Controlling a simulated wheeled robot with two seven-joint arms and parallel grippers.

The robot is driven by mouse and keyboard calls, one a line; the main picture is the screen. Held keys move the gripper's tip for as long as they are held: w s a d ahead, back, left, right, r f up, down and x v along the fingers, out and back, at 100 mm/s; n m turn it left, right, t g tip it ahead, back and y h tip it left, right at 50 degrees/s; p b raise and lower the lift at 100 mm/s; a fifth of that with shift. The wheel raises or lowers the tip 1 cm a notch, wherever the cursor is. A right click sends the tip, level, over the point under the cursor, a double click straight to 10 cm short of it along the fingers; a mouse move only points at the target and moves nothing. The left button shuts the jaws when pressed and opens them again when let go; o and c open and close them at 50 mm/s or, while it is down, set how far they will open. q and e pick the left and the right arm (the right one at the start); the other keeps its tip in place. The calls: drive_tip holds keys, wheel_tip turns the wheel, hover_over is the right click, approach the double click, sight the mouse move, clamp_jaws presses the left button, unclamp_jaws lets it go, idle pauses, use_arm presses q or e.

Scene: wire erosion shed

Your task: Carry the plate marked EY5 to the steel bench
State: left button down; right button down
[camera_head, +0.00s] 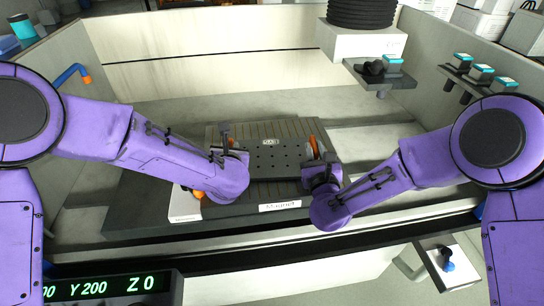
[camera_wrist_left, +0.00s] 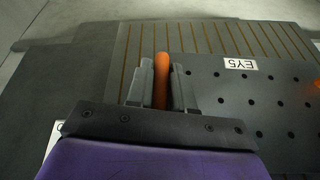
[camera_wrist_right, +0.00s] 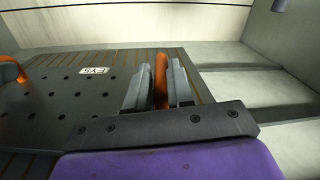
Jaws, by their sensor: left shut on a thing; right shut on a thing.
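The plate marked EY5 (camera_head: 275,160) is dark, flat and dotted with holes. It shows in the left wrist view (camera_wrist_left: 245,105) and the right wrist view (camera_wrist_right: 75,100), with a white EY5 label on it. An orange handle stands at each end. My left gripper (camera_wrist_left: 160,85) is shut on the plate's left orange handle. My right gripper (camera_wrist_right: 160,85) is shut on its right orange handle. The plate is over the slatted magnet block (camera_head: 245,130), which carries a white Magnet label. I cannot tell whether the plate touches it. The steel bench cannot be made out.
Pale walls (camera_head: 200,35) enclose the machine tank behind and at the sides. A head with a black ribbed cover (camera_head: 360,12) hangs at the back right. A dark front rail and a green-digit display (camera_head: 105,287) lie nearer me. Small teal-topped fixtures (camera_head: 480,72) line the right wall.

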use_arm(q)
drive_tip(key=shift+a, duration=0.15)
use_arm(e)
drive_tip(key=shift+d, duration=0.2)
